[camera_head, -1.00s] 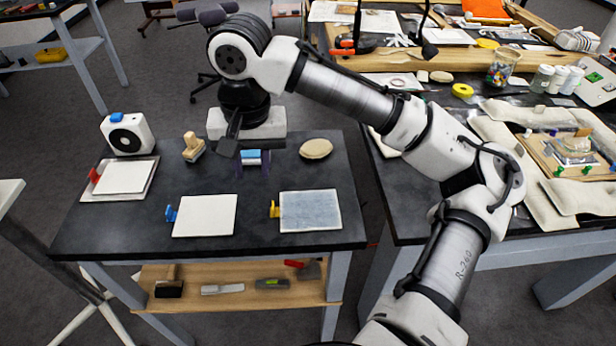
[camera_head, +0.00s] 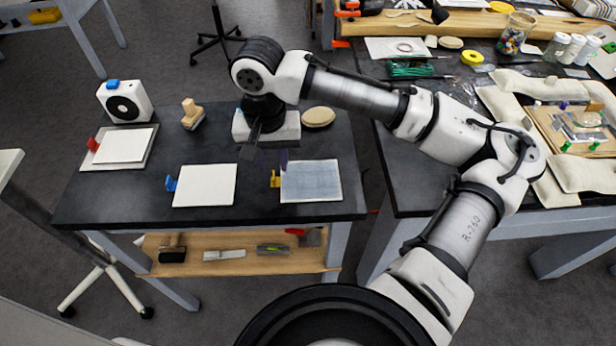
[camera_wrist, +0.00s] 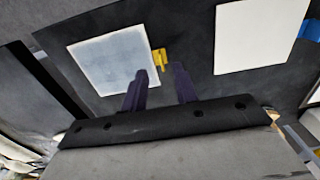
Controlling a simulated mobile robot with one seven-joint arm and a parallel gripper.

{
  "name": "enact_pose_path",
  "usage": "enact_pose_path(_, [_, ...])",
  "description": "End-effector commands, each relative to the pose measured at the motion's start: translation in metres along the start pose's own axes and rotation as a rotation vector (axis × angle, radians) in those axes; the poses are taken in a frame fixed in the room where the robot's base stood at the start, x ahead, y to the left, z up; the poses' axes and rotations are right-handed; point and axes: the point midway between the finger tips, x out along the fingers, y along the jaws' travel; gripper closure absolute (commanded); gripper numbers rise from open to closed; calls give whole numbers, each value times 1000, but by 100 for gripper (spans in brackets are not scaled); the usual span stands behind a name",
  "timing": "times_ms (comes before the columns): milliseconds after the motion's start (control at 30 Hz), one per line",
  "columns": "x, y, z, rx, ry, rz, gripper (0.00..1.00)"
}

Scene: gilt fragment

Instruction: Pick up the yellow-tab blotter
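The yellow-tab blotter (camera_head: 312,182) is a flat blue-grey sheet with a pale edge, lying on the dark table. Its yellow tab (camera_head: 275,179) stands at its left edge. In the wrist view the blotter (camera_wrist: 112,62) lies at upper left, its yellow tab (camera_wrist: 159,59) on its right side. My gripper (camera_head: 270,160) is just behind the tab in the head view, partly hidden by my wrist. In the wrist view my gripper (camera_wrist: 160,72) has two purple fingers, spread apart and empty, with the tab just beyond the gap between their tips. Their height above the table is unclear.
A white blue-tab sheet (camera_head: 205,185) lies left of the blotter. Farther left is a red-tab sheet (camera_head: 124,146) on a tray. A white device (camera_head: 125,102), a wooden-handled stamp (camera_head: 193,115) and a beige oval (camera_head: 318,117) stand behind. A cluttered table (camera_head: 408,190) is at right.

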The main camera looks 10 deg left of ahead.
Motion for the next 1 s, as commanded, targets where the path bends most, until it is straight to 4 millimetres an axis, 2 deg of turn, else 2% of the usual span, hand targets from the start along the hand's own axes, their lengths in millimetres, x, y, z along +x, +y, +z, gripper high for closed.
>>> enact_pose_path(200, [30, -2, 0, -1, -3, 1, 71])
enact_pose_path(300, [38, -2, 0, -2, -1, 1, 71])
enact_pose_path(533, [40, -2, 0, -2, 0, 0, 71])
enact_pose_path(567, [40, -2, 0, -2, 0, 0, 72])
enact_pose_path(767, [40, -2, 0, -1, 0, 0, 98])
enact_pose_path(1000, [40, -2, 0, -1, 0, 0, 100])
